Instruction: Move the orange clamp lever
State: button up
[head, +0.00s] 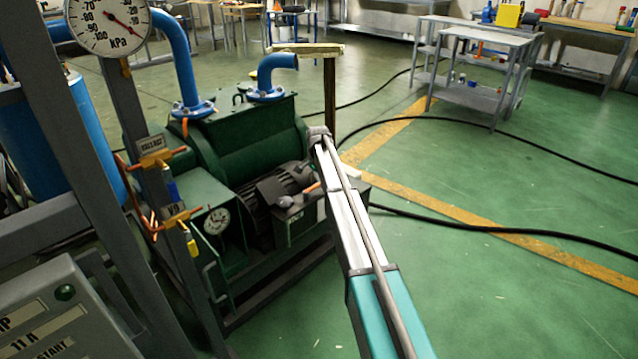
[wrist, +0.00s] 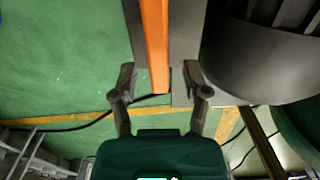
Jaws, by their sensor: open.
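The orange clamp lever (wrist: 155,45) shows in the wrist view as a straight orange bar from the top edge down to the middle. Its near end lies between the fingertips of my gripper (wrist: 160,77). The gripper is open, with one finger on each side of the bar and a gap to both. I cannot tell how far it is from the lever in depth. In the head view a small orange bar (head: 312,187) shows beside the pump motor, close to the end of my arm. My gripper's fingers cannot be made out there.
A dark rounded housing (wrist: 262,60) is close to the right finger. The green vacuum pump (head: 255,140) fills the head view's middle, with blue pipes (head: 185,65) behind. A post-mounted plate (head: 305,50) rises behind my arm. Black cables (head: 480,222) cross the open floor at right.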

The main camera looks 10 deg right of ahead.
grip_shut()
